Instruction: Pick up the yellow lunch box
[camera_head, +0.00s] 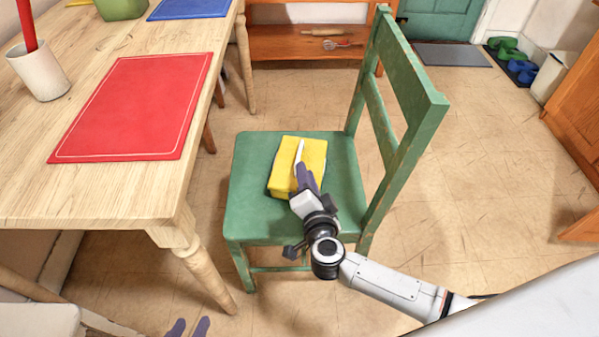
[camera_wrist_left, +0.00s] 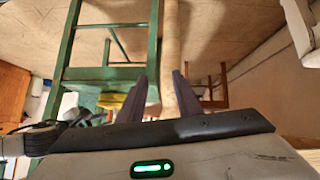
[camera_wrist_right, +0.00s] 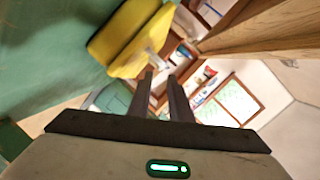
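The yellow lunch box (camera_head: 313,157) lies on the green seat of a chair (camera_head: 252,160), with a pale handle (camera_head: 299,153) near its middle. My right gripper (camera_head: 303,171) is over the box, its fingertips at the handle. In the right wrist view, the box (camera_wrist_right: 128,38) is at the upper left and the handle is close to the fingertips (camera_wrist_right: 160,73). The fingers stand apart by a narrow gap; whether they grip the handle is unclear. My left gripper (camera_head: 188,327) is open and empty, low at the bottom edge, away from the box (camera_wrist_left: 134,103).
A wooden table (camera_head: 105,200) with a red mat (camera_head: 135,105) and a white cup (camera_head: 40,72) stands left of the chair. The chair's green backrest (camera_head: 400,110) rises on the right. The tiled floor right of the chair is clear.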

